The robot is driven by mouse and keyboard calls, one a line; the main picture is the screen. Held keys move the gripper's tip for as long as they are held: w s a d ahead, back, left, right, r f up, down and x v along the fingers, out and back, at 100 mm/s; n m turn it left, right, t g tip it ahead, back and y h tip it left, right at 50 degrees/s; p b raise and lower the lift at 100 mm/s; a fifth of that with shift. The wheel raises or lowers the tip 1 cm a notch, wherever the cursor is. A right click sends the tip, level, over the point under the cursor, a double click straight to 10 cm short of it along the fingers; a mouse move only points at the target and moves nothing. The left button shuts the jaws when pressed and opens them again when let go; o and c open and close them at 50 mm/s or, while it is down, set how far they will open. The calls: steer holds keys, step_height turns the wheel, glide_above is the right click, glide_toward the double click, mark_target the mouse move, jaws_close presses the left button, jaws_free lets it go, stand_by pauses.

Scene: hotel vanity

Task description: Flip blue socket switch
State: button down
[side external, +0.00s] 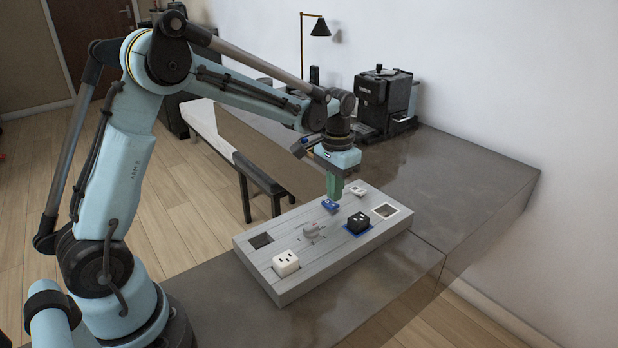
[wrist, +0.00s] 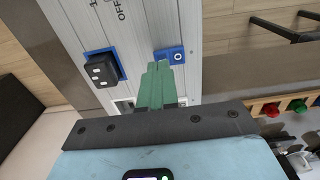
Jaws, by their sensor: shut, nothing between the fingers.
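A grey board (side external: 283,289) lies on the dark counter; it also shows in the wrist view (wrist: 144,29). A small blue switch (side external: 330,206) sits near its far long edge, and shows in the wrist view (wrist: 177,54) with a round mark on its face. A black socket block (side external: 358,222) sits in a blue-edged spot, also in the wrist view (wrist: 102,71). My gripper (side external: 333,197) has green fingers, shut and empty. Its tips are right by the blue switch, in the wrist view (wrist: 157,66) just beside it. I cannot tell whether they touch.
The board also carries a white socket block (side external: 286,262), a grey knob (side external: 312,231), a white switch (side external: 359,190), a white-edged opening (side external: 386,211) and a dark opening (side external: 261,241). A black coffee machine (side external: 384,100) stands behind. The counter right of the board is clear.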

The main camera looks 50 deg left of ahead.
mark_target(333, 206)
steer(key=shift+f, duration=1)
stand_by(0.4)
steer(key=shift+r, duration=3.55)
steer(key=s+d+r+t, duration=0.1)
steer(key=s+d+t, duration=0.1)
steer(key=s, duration=0.6)
steer(key=s+d+r+t, duration=0.1)
steer(key=s+d+t, duration=0.2)
steer(key=s+t, duration=0.2)
steer(key=s, duration=0.3)
steer(key=shift+d, duration=0.15)
